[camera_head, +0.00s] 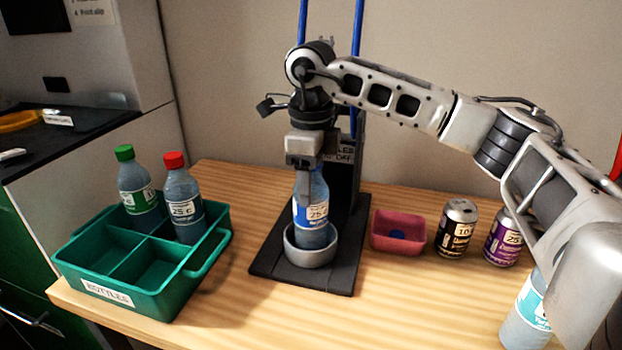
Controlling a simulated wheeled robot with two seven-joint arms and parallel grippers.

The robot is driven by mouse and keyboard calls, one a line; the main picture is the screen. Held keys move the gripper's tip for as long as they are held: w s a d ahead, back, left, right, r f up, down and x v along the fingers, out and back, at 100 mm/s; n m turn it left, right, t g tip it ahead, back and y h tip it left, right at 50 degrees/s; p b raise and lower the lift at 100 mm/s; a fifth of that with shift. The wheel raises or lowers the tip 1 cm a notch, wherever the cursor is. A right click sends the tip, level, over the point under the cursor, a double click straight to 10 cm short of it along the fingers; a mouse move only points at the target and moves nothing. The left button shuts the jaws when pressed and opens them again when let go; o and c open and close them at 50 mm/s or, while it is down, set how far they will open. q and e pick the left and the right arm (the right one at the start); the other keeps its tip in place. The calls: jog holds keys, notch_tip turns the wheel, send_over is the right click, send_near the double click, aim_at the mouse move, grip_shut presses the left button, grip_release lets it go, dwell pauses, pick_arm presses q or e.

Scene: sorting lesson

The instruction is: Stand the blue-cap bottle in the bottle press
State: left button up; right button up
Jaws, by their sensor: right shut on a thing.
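The bottle with a blue label marked 25 c (312,213) stands upright with its base inside the round grey cup (310,275) of the bottle press (345,240). The press has a black base and a black column with two blue rods behind. My right gripper (306,188) reaches down from above and is shut on the bottle's upper part. The gripper hides the bottle's cap, so its colour does not show. The cup's rim hides the bottle's foot. My left gripper is out of view.
A green divided crate (105,292) at the left holds a green-cap bottle (140,190) and a red-cap bottle (183,205). Right of the press are a pink bin (386,246) and two cans (456,231). Another bottle (522,325) stands at the front right, partly behind my arm.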

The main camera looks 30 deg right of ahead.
jog(key=o, duration=1)
jog(key=shift+f, duration=0.35)
jog(key=shift+c, duration=0.2)
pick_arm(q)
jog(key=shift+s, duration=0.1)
pick_arm(e)
jog(key=shift+r, duration=0.1)
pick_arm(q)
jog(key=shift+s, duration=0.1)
pick_arm(e)
jog(key=shift+r, duration=0.1)
jog(key=shift+r, duration=0.35)
notch_tip(320, 180, up, 6)
jog(key=shift+w+r+p, duration=0.1)
jog(key=shift+r+p, duration=0.15)
jog(key=shift+p, duration=0.2)
notch_tip(320, 180, up, 6)
jog(key=shift+f+p, duration=0.25)
jog(key=shift+p, duration=0.4)
jog(key=shift+r, duration=0.2)
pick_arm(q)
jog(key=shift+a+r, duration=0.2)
